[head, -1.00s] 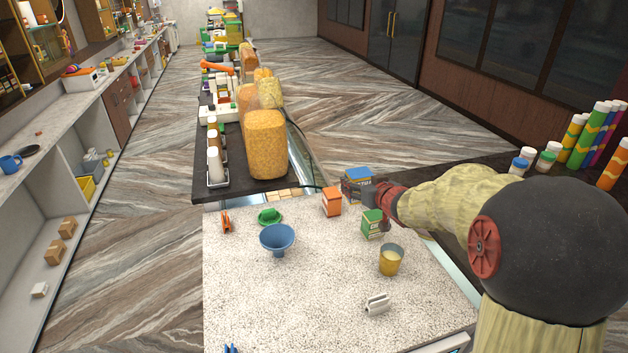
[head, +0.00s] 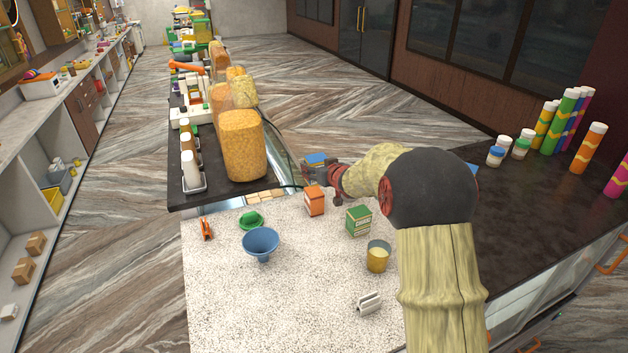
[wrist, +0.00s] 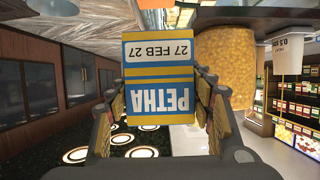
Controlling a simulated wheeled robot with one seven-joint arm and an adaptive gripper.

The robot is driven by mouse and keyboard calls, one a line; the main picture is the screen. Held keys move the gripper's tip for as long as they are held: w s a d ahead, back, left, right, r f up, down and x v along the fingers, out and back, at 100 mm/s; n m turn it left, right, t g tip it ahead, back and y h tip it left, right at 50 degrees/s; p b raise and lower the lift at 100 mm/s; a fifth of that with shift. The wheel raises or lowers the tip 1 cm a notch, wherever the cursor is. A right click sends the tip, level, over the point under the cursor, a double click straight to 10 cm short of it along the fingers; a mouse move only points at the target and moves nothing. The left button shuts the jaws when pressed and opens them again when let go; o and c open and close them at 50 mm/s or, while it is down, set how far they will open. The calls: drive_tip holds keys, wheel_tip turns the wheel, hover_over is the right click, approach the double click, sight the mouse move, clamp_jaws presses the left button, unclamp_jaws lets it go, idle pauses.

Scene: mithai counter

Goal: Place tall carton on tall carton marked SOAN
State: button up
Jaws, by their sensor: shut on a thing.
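My gripper (head: 326,172) is shut on a blue and yellow carton (head: 316,160), held beyond the counter's white speckled top. In the wrist view this carton (wrist: 158,75) sits between the fingers, its "PETHA" and "27 FEB 27" label upside down. An orange carton (head: 314,201) stands upright on the white top just below the held one in the picture. A green carton (head: 358,220) stands to its right. Their lettering is too small to read, so I cannot tell which is marked SOAN. A blue item (head: 473,169) is partly hidden behind my arm.
A blue funnel (head: 261,242), a green juicer-like piece (head: 251,221), a cup with yellowish contents (head: 378,257) and a small white holder (head: 369,304) stand on the white top. Tall snack-filled containers (head: 242,147) stand at the back left. Colourful tubes (head: 562,122) stand on the dark counter at right.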

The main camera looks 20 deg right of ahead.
drive_tip(key=shift+w+d+f, duration=0.1)
drive_tip(key=shift+w+f, duration=0.95)
drive_tip(key=shift+f, duration=0.1)
drive_tip(key=f, duration=0.3)
drive_tip(key=shift+w+f, duration=0.3)
drive_tip(key=shift+w, duration=0.05)
drive_tip(key=o, duration=0.9)
drive_tip(key=shift+f, duration=0.2)
drive_tip(key=o, duration=0.5)
drive_tip(key=shift+s, duration=0.1)
drive_tip(key=shift+c, duration=0.2)
drive_tip(key=shift+r, duration=0.1)
drive_tip(key=shift+s+r, duration=0.2)
drive_tip(key=shift+r, duration=0.05)
drive_tip(key=v, duration=1.1)
drive_tip(key=shift+s+b, duration=0.35)
